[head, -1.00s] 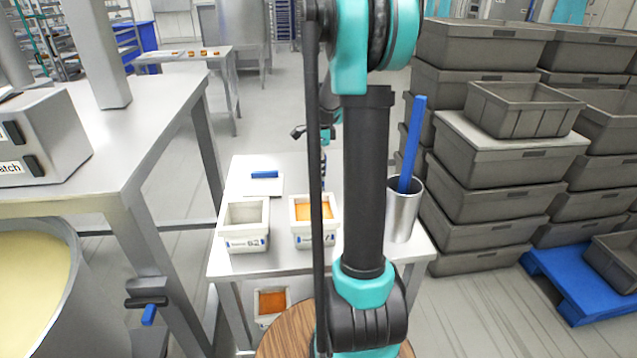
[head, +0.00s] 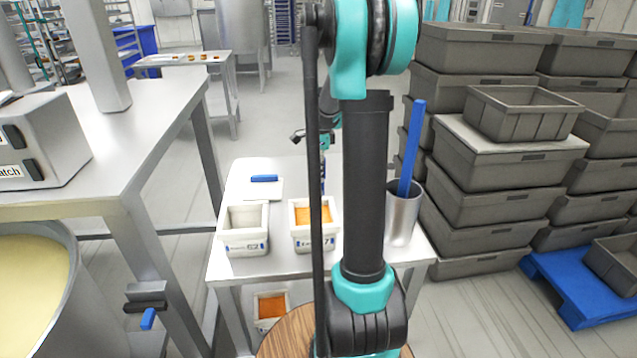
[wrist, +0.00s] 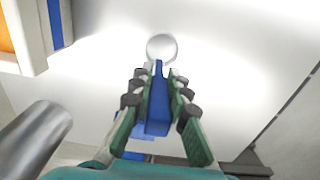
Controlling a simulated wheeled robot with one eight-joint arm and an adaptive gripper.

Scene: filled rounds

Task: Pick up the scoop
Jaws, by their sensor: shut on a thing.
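In the wrist view, the scoop shows as a blue handle (wrist: 158,105) with a round, shiny metal bowl (wrist: 161,47) beyond the fingertips. My gripper (wrist: 157,82) is shut on the blue handle, with a green-backed finger on each side. The bowl is over the pale tabletop; I cannot tell whether it touches. In the head view, my own arm hides the scoop and the fingers.
The steel table (head: 235,190) holds a white tub (head: 246,230), a tub with orange contents (head: 313,216), a white board with a blue-handled tool (head: 264,179), and a metal cylinder (head: 402,220) with a tall blue stick. Grey crates (head: 495,190) are stacked right.

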